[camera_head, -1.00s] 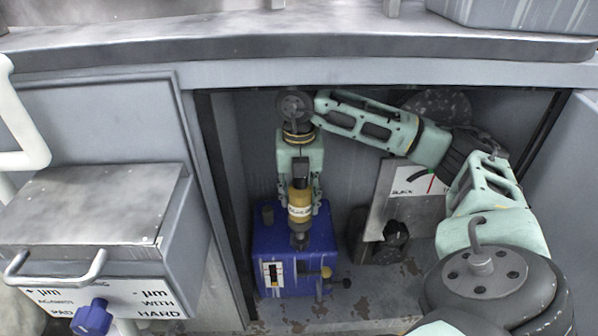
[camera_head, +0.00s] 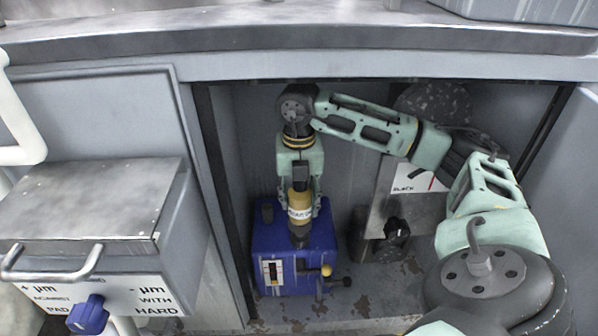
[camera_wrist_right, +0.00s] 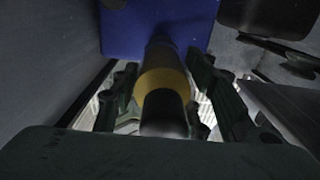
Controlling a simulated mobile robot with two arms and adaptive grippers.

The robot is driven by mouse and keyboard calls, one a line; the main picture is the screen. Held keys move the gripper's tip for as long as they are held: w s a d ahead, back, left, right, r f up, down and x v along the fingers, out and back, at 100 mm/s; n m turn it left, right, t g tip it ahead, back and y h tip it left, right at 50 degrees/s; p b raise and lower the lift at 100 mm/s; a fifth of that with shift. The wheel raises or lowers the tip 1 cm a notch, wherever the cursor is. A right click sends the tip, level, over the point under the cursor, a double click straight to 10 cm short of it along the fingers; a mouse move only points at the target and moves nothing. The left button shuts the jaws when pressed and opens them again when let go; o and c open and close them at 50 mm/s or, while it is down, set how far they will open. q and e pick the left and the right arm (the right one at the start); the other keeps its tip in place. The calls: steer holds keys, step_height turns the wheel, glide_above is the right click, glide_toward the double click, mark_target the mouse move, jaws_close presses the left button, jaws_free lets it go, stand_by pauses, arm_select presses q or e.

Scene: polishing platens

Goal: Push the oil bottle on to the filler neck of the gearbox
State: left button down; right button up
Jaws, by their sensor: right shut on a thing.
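The oil bottle (camera_head: 300,203) is a yellow-brown bottle with a pale label and a dark end. My right gripper (camera_head: 302,209) is shut on it and holds it over the blue gearbox (camera_head: 293,265), inside the open cabinet. The bottle's lower end meets the top of the gearbox where the filler neck lies; the neck is hidden, so I cannot tell how far it is seated. In the right wrist view the bottle (camera_wrist_right: 162,85) lies between the fingers and points at the blue gearbox (camera_wrist_right: 125,28). My left gripper is not in view.
The cabinet's left post stands close beside the gearbox. A dark knob (camera_head: 397,230) on a grey plate is to its right. A yellow-and-black fitting (camera_head: 326,271) sticks out from the gearbox front. A box with a blue knob (camera_head: 88,315) stands outside at left.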

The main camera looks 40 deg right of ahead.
mark_target(299, 208)
steer(key=shift+r+p, duration=0.1)
steer(key=shift+p, duration=0.45)
stand_by(1.0)
steer(key=shift+f+b, duration=1)
steer(key=shift+f, duration=0.8)
steer(key=o, duration=1.6)
steer(key=shift+c, duration=0.2)
step_height(299, 208, up, 12)
